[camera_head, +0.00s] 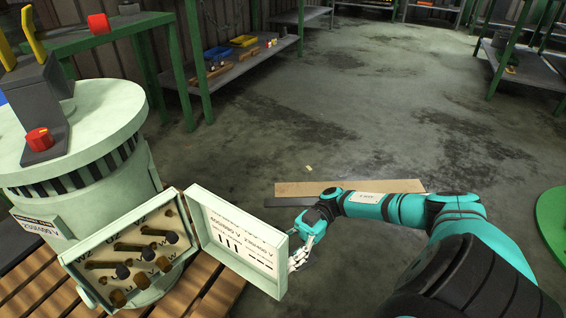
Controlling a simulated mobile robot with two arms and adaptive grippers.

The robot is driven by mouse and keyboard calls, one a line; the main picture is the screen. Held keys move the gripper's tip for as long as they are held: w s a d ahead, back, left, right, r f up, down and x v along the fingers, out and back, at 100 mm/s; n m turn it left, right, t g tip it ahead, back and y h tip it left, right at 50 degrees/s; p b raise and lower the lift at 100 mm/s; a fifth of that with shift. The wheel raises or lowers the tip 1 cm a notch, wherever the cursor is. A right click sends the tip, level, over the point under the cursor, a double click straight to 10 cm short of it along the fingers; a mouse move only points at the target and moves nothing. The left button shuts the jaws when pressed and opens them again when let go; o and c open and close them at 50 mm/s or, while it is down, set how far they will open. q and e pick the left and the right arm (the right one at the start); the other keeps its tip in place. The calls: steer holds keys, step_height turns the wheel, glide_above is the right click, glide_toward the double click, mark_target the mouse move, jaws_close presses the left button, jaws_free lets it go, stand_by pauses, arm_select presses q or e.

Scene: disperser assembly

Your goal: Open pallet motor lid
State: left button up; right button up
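The pale green motor (85,135) stands on the wooden pallet (215,292) at the left. The terminal box (88,262) on its side faces me uncovered, with several dark and brass terminals inside and letters such as W and V. The lid (238,240) stands swung out to the right of the box, its printed inner face towards me. Its left edge is close to the box's right edge. My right gripper (297,257) is at the lid's outer right edge, partly hidden behind it. Whether its fingers are closed or touch the lid cannot be told. My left gripper is out of view.
A green-framed shelf (230,70) with blue and yellow bins stands behind the motor. Flat boards (350,187) lie on the floor behind my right arm. A green disc (553,215) is at the right edge. The middle floor is clear.

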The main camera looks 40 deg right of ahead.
steer(key=shift+w+d, duration=0.1)
steer(key=d, duration=0.7)
steer(key=shift+w, duration=0.3)
steer(key=shift+d, duration=0.1)
stand_by(0.3)
